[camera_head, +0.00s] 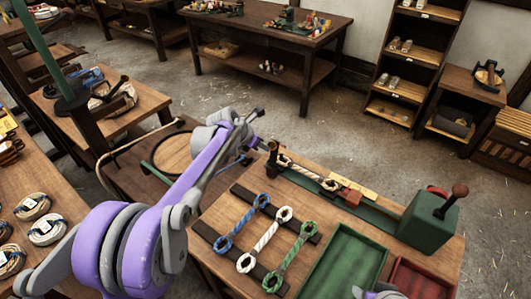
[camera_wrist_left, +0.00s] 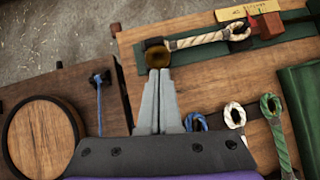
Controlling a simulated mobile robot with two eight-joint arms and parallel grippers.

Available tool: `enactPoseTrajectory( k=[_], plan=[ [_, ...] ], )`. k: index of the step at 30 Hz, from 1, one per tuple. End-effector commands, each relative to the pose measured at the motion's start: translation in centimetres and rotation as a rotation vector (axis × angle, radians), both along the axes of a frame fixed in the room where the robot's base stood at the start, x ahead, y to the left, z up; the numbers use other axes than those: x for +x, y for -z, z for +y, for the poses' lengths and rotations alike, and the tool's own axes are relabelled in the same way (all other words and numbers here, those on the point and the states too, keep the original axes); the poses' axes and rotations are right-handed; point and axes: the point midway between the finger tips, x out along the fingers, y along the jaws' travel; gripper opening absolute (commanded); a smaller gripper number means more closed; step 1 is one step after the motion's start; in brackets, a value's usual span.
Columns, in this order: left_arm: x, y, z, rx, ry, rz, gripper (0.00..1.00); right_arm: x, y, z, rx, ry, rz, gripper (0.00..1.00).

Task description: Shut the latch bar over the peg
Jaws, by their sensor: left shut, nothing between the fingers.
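My left gripper (camera_head: 258,144) is at the left end of the green rail on the near right table. In the left wrist view its two grey fingers (camera_wrist_left: 160,72) are together and empty, with the tips just below a round brass-coloured peg head (camera_wrist_left: 157,52). The peg (camera_head: 273,147) also shows in the head view. A pale rope (camera_wrist_left: 196,40) runs from beside the peg to a dark fitting near a red block (camera_head: 350,196). I cannot clearly make out the latch bar near the peg, or whether the fingertips touch anything.
A blue (camera_head: 243,222), a white (camera_head: 265,240) and a green rope piece (camera_head: 291,256) lie on dark strips. A green box with a lever (camera_head: 430,218) stands at the rail's right end. A green tray (camera_head: 343,262) is in front. A round wooden disc (camera_wrist_left: 42,138) lies left.

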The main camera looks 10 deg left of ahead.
Motion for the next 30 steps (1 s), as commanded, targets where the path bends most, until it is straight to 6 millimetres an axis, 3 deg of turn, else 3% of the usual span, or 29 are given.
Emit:
enactPoseTrajectory(
  k=[14, 30],
  plan=[
    [4.9, -0.9, -1.9, 0.017, 0.002, 0.043, 0.0, 0.2, -0.7, 0.0, 0.0, 0.0, -0.005, 0.6],
    [9.6, 1.0, -3.7, 0.017, 0.002, 0.042, 0.0, 0.3, -0.8, 0.0, 0.0, 0.0, -0.005, 0.6]
  ],
)
